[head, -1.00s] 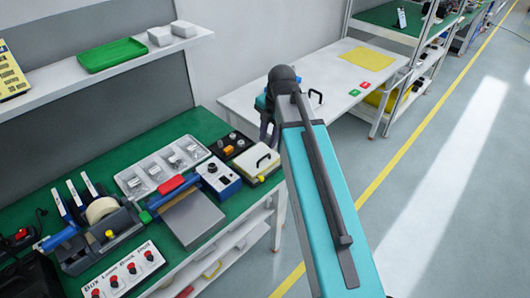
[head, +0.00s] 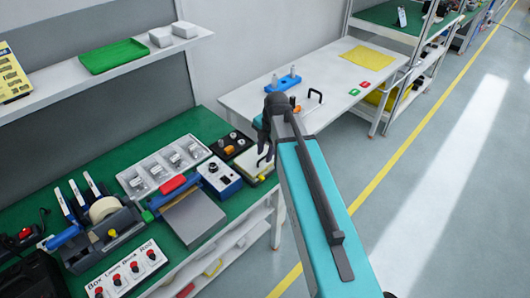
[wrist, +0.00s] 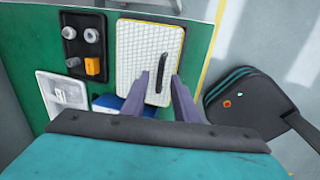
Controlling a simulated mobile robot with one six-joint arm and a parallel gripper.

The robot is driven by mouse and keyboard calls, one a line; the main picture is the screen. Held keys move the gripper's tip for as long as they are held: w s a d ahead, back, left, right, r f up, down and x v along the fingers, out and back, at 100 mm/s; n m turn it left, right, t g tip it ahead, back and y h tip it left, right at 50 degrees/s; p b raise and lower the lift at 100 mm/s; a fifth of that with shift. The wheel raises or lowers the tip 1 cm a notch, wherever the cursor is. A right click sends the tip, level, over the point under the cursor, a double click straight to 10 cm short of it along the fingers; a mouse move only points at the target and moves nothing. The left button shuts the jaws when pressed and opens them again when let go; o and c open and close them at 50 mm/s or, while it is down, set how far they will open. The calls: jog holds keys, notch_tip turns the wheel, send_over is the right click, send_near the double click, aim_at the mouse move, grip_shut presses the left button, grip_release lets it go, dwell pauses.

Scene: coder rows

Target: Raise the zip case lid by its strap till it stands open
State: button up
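The zip case (head: 249,158) lies flat and closed at the right end of the green bench. It has a pale lid with a yellow edge and a dark strap. In the wrist view the lid (wrist: 137,47) shows a white grid pattern, and the black strap (wrist: 162,68) stands out from it as a narrow loop. My gripper (wrist: 159,77) is open over the lid, with the strap's lower end between its two fingers in this view. I cannot tell whether they touch it. In the head view my gripper (head: 265,149) is dark and partly covers the case's right side.
A black box with knobs (head: 230,144) and a blue-white control unit (head: 219,178) stand close to the case. A white tray of parts (head: 163,167) lies further left. A white table (head: 250,97) with a blue holder (head: 287,81) stands behind. The floor to the right is clear.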

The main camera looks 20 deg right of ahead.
jog(key=shift+f, duration=0.25)
grip_shut()
dwell(1.4)
